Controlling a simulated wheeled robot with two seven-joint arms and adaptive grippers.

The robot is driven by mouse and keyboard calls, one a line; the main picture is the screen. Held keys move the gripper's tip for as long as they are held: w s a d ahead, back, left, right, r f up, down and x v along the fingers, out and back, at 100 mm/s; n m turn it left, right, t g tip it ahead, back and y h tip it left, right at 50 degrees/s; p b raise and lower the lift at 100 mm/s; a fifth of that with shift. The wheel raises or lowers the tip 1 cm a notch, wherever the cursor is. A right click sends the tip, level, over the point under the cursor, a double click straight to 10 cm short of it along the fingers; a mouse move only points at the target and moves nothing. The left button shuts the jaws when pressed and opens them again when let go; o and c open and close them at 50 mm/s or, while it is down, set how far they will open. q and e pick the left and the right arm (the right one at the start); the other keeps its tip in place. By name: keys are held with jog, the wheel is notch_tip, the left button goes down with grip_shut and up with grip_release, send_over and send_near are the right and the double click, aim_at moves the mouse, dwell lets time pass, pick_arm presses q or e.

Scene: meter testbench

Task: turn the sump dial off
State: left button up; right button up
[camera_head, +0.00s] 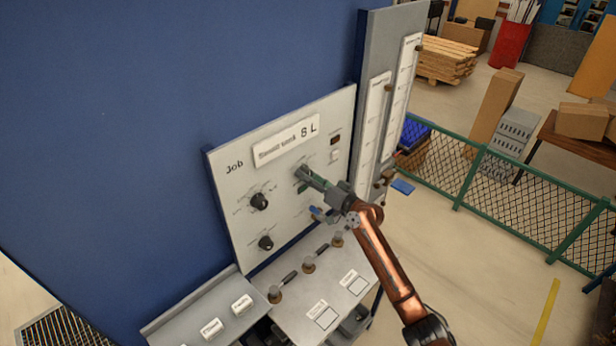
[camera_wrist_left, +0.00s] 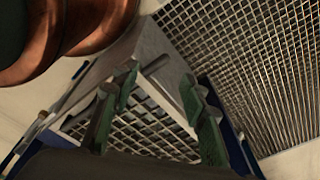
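The small print by the dials is too small to read, so I cannot tell which one is the sump dial. My right gripper (camera_head: 302,178) is at the panel's upper right dial position, with its green-grey fingers over that spot. They hide whatever is there, and I cannot tell whether they touch or grip it. In the left wrist view my left gripper (camera_wrist_left: 160,108) has its two green fingers apart, with nothing between them.
A blue-handled part (camera_head: 316,212) sits just below my right gripper. A ledge (camera_head: 300,297) with several upright levers juts out under the panel. A taller gauge board (camera_head: 376,70) stands to the right. Metal mesh (camera_wrist_left: 245,60) lies beyond my left gripper.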

jog(key=shift+s+d+r, duration=0.1)
jog(key=shift+c, duration=0.6)
jog(key=shift+w+f, duration=0.2)
jog(key=shift+w, duration=0.1)
jog(key=c, duration=0.5)
jog(key=shift+c, duration=1.4)
jog(key=shift+f, duration=0.1)
jog(key=n+b, duration=0.1)
jog(key=b, duration=0.1)
jog(key=shift+f+b, duration=0.25)
jog(key=shift+b, duration=0.1)
jog(key=n+b, duration=0.5)
jog(key=b, duration=0.3)
jog(key=shift+f+n, duration=0.15)
jog(key=shift+n, duration=0.25)
pick_arm(q)
jog(key=s+f+b, duration=0.2)
jog(key=s+f, duration=0.1)
jog(key=f, duration=1)
jog(key=shift+s+f+g, duration=0.25)
jog(key=shift+g, duration=0.05)
pick_arm(e)
jog(key=shift+d+n, duration=0.1)
jog(key=shift+n, duration=1)
